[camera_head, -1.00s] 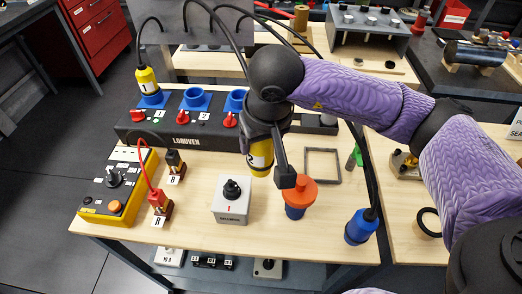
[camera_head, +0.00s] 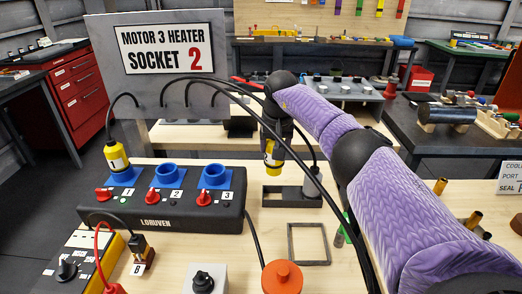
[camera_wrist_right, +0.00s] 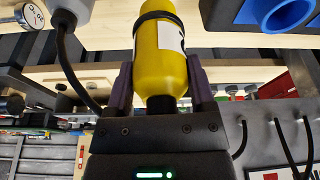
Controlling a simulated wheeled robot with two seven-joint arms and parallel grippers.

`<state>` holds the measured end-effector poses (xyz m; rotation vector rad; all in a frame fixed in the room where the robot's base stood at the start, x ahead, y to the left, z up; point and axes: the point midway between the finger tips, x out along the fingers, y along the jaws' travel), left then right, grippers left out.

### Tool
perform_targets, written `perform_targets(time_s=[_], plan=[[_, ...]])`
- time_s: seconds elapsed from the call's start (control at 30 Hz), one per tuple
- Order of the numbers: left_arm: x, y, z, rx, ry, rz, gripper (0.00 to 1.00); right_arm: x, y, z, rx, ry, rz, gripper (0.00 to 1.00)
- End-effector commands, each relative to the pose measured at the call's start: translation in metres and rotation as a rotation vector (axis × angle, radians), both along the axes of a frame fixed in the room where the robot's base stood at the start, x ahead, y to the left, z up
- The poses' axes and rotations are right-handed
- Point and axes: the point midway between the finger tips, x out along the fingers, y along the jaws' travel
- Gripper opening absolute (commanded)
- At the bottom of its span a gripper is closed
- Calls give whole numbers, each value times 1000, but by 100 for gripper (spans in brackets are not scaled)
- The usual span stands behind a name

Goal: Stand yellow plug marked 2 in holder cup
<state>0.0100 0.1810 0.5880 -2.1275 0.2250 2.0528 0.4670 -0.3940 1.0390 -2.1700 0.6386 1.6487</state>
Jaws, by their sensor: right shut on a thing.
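My right gripper (camera_head: 276,140) is shut on the yellow plug (camera_head: 272,157), which hangs below it in the head view, above the back of the bench. In the right wrist view the yellow plug (camera_wrist_right: 162,55) lies between the two fingers (camera_wrist_right: 163,88), with a dark band and part of a white label showing. Its number cannot be read now. My left gripper is not in view.
A black LORUVEN box (camera_head: 195,212) has blue sockets. Yellow plug 1 (camera_head: 117,160) stands in socket 1; sockets 2 (camera_head: 166,175) and 3 (camera_head: 215,175) are empty. A sign (camera_head: 172,48) reads SOCKET 2. Black cables hang nearby. An orange knob-like part (camera_head: 282,277) and square frame (camera_head: 309,244) are in front.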

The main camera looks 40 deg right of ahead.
Motion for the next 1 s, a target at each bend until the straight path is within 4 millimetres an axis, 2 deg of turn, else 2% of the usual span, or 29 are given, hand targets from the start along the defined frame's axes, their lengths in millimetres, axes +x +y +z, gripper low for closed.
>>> perform_targets(time_s=[0.23,0.4,0.8,1.0], plan=[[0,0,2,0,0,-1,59,0,1,1,0,-1,-1,1],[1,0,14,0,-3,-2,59,-3,2,4,0,-1,-8,1],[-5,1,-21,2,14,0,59,-3,3,-54,2,0,-9,1],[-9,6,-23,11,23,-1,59,-3,3,-59,1,-1,-9,1]])
